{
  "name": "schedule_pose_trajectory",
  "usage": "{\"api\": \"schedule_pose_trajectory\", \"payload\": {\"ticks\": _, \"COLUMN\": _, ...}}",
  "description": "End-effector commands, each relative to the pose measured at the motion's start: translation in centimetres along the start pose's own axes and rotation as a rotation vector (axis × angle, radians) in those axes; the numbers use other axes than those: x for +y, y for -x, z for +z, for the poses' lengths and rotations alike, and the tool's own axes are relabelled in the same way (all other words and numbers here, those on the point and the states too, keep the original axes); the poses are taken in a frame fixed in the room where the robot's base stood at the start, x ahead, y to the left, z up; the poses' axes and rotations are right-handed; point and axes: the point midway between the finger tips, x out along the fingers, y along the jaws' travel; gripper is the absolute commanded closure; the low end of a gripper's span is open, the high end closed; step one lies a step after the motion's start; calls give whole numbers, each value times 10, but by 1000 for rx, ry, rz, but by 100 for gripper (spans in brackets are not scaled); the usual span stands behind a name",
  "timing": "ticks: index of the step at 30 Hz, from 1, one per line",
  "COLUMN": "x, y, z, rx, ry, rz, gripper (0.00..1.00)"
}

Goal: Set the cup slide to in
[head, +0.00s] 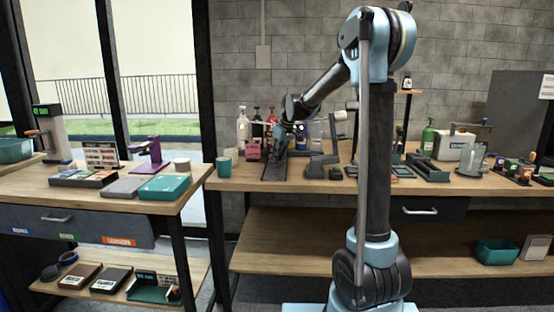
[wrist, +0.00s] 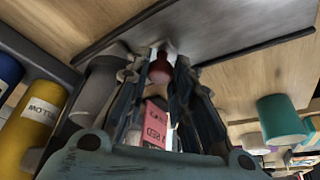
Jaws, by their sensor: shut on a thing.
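My gripper (head: 281,148) is low over a dark, narrow plate (head: 272,175) on the workbench, which I take to be the cup slide. In the wrist view my gripper (wrist: 160,62) has its fingers closed around a small dark red knob (wrist: 159,72). The knob stands beside the dark plate, which also shows in this view (wrist: 215,28). The fingers hide part of the knob and what it is fixed to. I cannot read the slide's setting.
A teal cup (head: 224,164) stands left of the plate. A pink container (head: 253,150) and several bottles stand behind my gripper. A grey device (head: 318,164) is close on the right. In the wrist view a yellow bottle (wrist: 28,125) and a grey cylinder (wrist: 95,88) are at left.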

Motion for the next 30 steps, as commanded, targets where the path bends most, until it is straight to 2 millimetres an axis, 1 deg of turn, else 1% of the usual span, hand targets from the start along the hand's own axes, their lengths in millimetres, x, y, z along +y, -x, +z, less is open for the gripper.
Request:
{"api": "schedule_pose_trajectory", "payload": {"ticks": 3, "x": 4, "y": -2, "z": -4, "rx": 2, "ry": 0, "rz": 1, "gripper": 100}}
{"api": "schedule_pose_trajectory", "payload": {"ticks": 10, "x": 6, "y": -2, "z": -5, "rx": 5, "ry": -1, "rz": 4, "gripper": 100}}
{"api": "schedule_pose_trajectory", "payload": {"ticks": 11, "x": 6, "y": -2, "z": -5, "rx": 4, "ry": -1, "rz": 4, "gripper": 71}}
{"api": "schedule_pose_trajectory", "payload": {"ticks": 12, "x": 6, "y": -2, "z": -5, "rx": 4, "ry": -1, "rz": 4, "gripper": 62}}
{"api": "schedule_pose_trajectory", "payload": {"ticks": 13, "x": 6, "y": -2, "z": -5, "rx": 4, "ry": -1, "rz": 3, "gripper": 58}}
{"api": "schedule_pose_trajectory", "payload": {"ticks": 23, "x": 4, "y": -1, "z": -3, "rx": 1, "ry": -1, "rz": 1, "gripper": 58}}
{"api": "schedule_pose_trajectory", "payload": {"ticks": 26, "x": 0, "y": 0, "z": 0, "rx": 1, "ry": 0, "rz": 0, "gripper": 58}}
{"api": "schedule_pose_trajectory", "payload": {"ticks": 30, "x": -11, "y": 4, "z": 10, "rx": 1, "ry": 0, "rz": 0, "gripper": 58}}
